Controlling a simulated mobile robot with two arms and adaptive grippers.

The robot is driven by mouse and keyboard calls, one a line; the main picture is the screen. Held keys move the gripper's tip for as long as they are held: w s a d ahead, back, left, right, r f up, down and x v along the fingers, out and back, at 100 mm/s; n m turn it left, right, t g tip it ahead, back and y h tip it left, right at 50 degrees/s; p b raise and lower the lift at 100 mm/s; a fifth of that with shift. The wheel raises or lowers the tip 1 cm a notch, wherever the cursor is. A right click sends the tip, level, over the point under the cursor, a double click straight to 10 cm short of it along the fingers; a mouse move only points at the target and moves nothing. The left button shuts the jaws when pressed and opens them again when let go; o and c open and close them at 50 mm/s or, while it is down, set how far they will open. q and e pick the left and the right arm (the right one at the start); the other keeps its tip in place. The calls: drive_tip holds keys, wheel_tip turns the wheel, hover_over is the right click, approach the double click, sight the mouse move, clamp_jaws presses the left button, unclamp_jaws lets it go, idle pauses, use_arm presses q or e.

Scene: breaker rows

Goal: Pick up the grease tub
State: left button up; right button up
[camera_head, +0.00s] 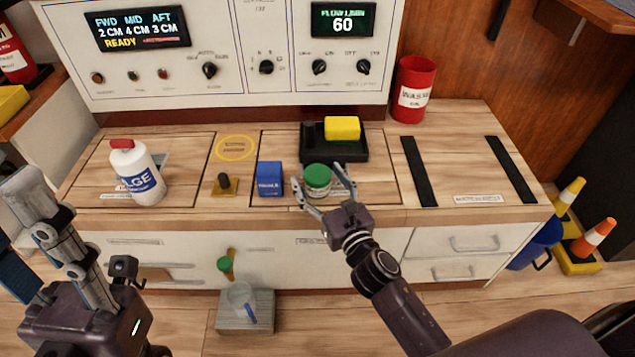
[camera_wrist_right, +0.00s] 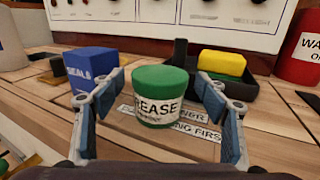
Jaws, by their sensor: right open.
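The grease tub (camera_head: 317,180) is a small round tub with a green lid and a white label, upright on the wooden counter. In the right wrist view the tub (camera_wrist_right: 160,97) stands between the two fingers, with "EASE" readable on its label. My right gripper (camera_head: 325,192) is open around the tub, one finger on each side. In the wrist view, gaps show between the fingers of the gripper (camera_wrist_right: 160,115) and the tub. My left gripper (camera_head: 45,215) is at the left, in front of the counter and away from the tub; its finger opening is not clear.
A blue box (camera_head: 269,179) stands just left of the tub. A black tray (camera_head: 352,155) with a yellow block (camera_head: 342,128) is behind it. A white bottle (camera_head: 137,172) stands at the left, a red can (camera_head: 414,88) at the back right. Black strips (camera_head: 419,172) lie right.

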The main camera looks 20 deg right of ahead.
drive_tip(key=shift+w, duration=0.25)
drive_tip(key=shift+c, duration=0.5)
drive_tip(key=c, duration=1.3)
drive_tip(key=shift+r, duration=0.1)
drive_tip(key=shift+c, duration=0.5)
